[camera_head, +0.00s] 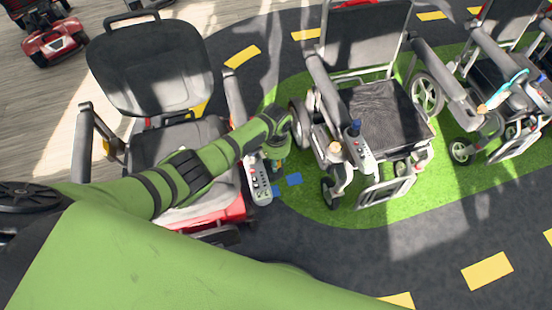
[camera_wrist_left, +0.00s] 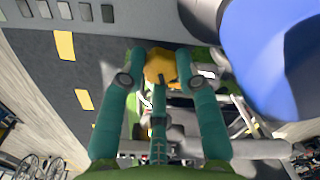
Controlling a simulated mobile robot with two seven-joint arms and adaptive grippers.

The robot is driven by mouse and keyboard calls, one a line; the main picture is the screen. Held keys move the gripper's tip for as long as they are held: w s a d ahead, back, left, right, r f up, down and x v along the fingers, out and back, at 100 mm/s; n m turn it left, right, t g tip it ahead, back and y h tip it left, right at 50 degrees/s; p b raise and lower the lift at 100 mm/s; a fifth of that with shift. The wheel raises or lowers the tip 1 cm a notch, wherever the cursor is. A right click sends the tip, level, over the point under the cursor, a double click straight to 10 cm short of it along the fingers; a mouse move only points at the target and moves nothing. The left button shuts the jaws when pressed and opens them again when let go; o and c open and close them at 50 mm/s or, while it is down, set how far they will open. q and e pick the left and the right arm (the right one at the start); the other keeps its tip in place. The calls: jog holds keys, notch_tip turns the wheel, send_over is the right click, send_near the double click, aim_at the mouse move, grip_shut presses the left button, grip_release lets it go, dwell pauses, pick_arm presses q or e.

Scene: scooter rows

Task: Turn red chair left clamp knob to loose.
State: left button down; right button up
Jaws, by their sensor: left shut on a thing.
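The red chair (camera_head: 235,208) is at the left in the head view, with a grey seat and backrest and a red base. Its control panel (camera_head: 259,184) is at the end of an armrest, and a grey panel edge also shows at the top of the left wrist view (camera_wrist_left: 110,14). My left gripper (camera_head: 277,158) is beside that panel, its fingers pointing down. In the left wrist view its teal fingers (camera_wrist_left: 161,58) are closed around a yellow-orange clamp knob (camera_wrist_left: 160,70). The knob's setting cannot be read. My right gripper is not in view.
A large blurred blue part (camera_wrist_left: 272,55) is close to the fingers at the right of the wrist view. A grey wheelchair (camera_head: 380,115) stands just right of my gripper on a green patch. Dark floor with yellow dashes (camera_head: 487,270) is clear in front.

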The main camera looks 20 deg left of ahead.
pick_arm(q)
jog(key=shift+s, duration=0.1)
jog(key=c, duration=0.9)
grip_release()
jog(key=shift+r, duration=0.1)
notch_tip(320, 180, up, 12)
jog(key=shift+f, duration=0.1)
